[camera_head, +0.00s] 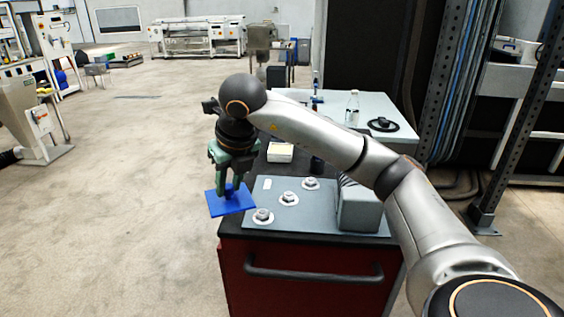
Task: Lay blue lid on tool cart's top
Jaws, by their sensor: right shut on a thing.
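The blue lid (232,202) is a flat blue square hanging below my right gripper (229,188), which is shut on it. The lid is at the left front corner of the tool cart (298,273), a red cart with a black top and a dark handle. Most of the lid is out past the cart's left edge in this view; I cannot tell how high it is above the top. My left gripper does not show.
A grey plate (321,208) with several round knobs and a grey box (358,207) takes up the cart's front top. A pale table (391,130) with a bottle (352,108) stands beyond. Floor at left is open.

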